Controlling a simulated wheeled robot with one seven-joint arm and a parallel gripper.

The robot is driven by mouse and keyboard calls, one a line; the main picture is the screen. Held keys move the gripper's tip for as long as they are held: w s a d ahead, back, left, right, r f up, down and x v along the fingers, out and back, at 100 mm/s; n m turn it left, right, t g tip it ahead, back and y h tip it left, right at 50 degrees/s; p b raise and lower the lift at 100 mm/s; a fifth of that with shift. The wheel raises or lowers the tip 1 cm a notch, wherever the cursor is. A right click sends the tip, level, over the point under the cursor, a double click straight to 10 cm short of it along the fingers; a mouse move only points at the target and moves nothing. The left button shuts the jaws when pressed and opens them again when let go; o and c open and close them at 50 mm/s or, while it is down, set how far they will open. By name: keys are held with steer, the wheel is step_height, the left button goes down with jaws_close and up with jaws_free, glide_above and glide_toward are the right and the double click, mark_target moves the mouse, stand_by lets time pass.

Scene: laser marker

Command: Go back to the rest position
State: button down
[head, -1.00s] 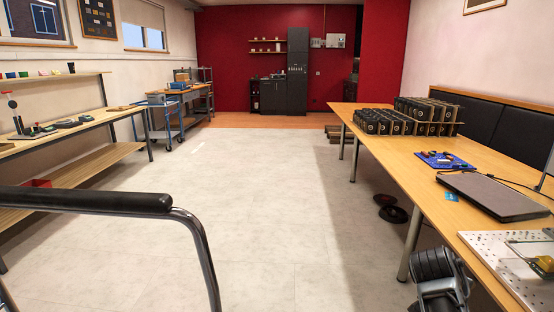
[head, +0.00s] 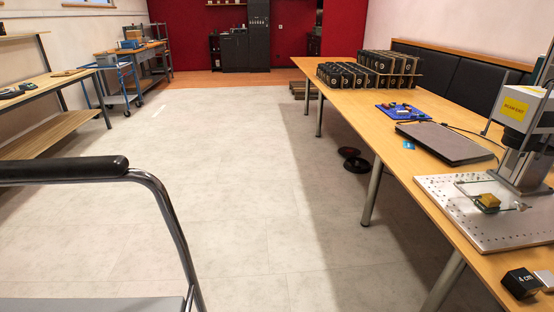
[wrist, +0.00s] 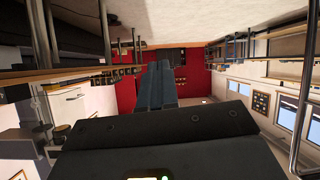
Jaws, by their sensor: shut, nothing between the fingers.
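My gripper (wrist: 158,72) shows in the wrist view as two dark grey fingers pressed together, pointing away from the camera. Nothing is between them, and they are in open air. Its broad dark body fills the lower middle of that view. The wrist view is upside down, with the pale floor at the top and the red wall (wrist: 192,84) beyond the fingers. My gripper does not show in the head view now.
A long wooden table (head: 358,110) on the right carries black boxes (head: 372,70), a laptop (head: 444,142), a laser marker (head: 522,115) and a black cube (head: 520,283). A chair armrest (head: 62,169) stands front left. The middle floor (head: 225,165) is clear.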

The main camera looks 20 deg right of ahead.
steer(key=s+a+r+t+y, duration=0.1)
steer(key=s+a+r, duration=0.3)
steer(key=s+r, duration=0.3)
steer(key=s+a+r+n+t+y, duration=0.1)
steer(key=s+a+r+y, duration=0.1)
steer(key=s+a+r, duration=0.2)
step_height(320, 180, up, 4)
steer(key=s, duration=0.2)
steer(key=shift+s+n+t, duration=0.3)
steer(key=shift+s+t, duration=0.1)
steer(key=shift+a+r, duration=0.1)
